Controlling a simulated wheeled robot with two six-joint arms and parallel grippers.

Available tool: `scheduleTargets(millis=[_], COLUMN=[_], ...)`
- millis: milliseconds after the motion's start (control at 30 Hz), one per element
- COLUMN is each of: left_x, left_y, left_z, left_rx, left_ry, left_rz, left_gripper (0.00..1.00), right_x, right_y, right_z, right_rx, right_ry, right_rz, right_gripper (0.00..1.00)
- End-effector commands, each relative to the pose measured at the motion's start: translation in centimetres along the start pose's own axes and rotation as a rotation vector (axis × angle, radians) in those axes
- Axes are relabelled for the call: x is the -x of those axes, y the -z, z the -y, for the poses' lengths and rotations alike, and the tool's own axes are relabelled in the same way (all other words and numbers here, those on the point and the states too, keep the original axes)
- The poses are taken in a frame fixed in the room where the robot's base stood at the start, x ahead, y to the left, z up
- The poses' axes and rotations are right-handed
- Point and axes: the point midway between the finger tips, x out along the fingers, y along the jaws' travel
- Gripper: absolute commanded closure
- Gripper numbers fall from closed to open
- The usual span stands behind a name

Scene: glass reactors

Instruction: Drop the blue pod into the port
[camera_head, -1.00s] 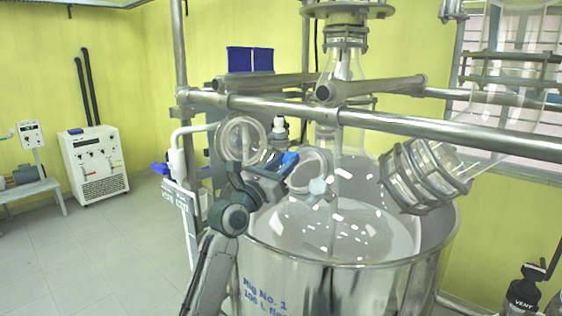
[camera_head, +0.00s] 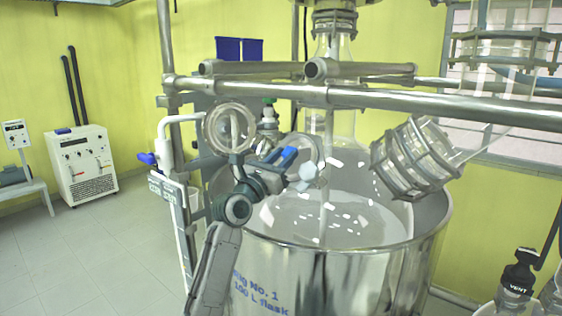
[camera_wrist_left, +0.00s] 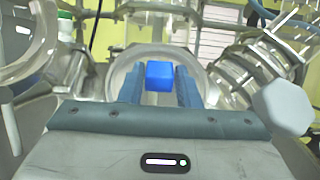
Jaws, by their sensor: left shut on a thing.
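The blue pod (camera_wrist_left: 159,76) is a small blue block between the two fingers of my left gripper (camera_wrist_left: 160,88) in the left wrist view. In the head view the pod is hard to tell from the blue on the gripper (camera_head: 285,157). The gripper is shut on the pod. A round, clear glass port (camera_head: 317,149) on the vessel lies right behind the gripper in the head view. Its rim (camera_wrist_left: 115,73) circles the pod in the wrist view. I cannot tell whether the pod is inside the rim or short of it. My right gripper is not in view.
Another round glass opening (camera_head: 229,128) is at the left, close to my arm. A tilted glass fitting (camera_head: 415,157) is at the right. A steel rail (camera_head: 400,99) crosses above the steel vessel (camera_head: 345,280). A white knob (camera_wrist_left: 284,103) stands close at the gripper's right.

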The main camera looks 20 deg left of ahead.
Motion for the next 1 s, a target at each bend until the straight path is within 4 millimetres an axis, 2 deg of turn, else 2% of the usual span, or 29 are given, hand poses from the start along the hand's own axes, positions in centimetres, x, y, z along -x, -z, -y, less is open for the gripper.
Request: scheduleTargets(millis=[367, 400, 500, 833, 1000], left_x=[-0.1, -0.1, -0.1, 0.2, 2.5], left_y=[0.1, 0.1, 0.1, 0.2, 0.5], left_z=[0.0, 0.0, 0.0, 0.0, -0.1], left_rx=[0.000, 0.000, 0.000, 0.000, -0.003], left_ry=[0.000, 0.000, 0.000, 0.000, 0.000], left_rz=[0.000, 0.000, 0.000, -0.001, 0.000], left_gripper=[0.92, 0.64, 0.45, 0.45, 0.45], right_x=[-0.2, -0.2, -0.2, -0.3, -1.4], right_y=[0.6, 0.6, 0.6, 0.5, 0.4], right_z=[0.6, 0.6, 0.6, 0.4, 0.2], right_rx=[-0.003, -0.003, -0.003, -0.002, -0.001], right_ry=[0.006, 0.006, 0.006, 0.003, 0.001], right_rz=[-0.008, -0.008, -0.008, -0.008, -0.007], right_gripper=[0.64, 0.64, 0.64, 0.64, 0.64])
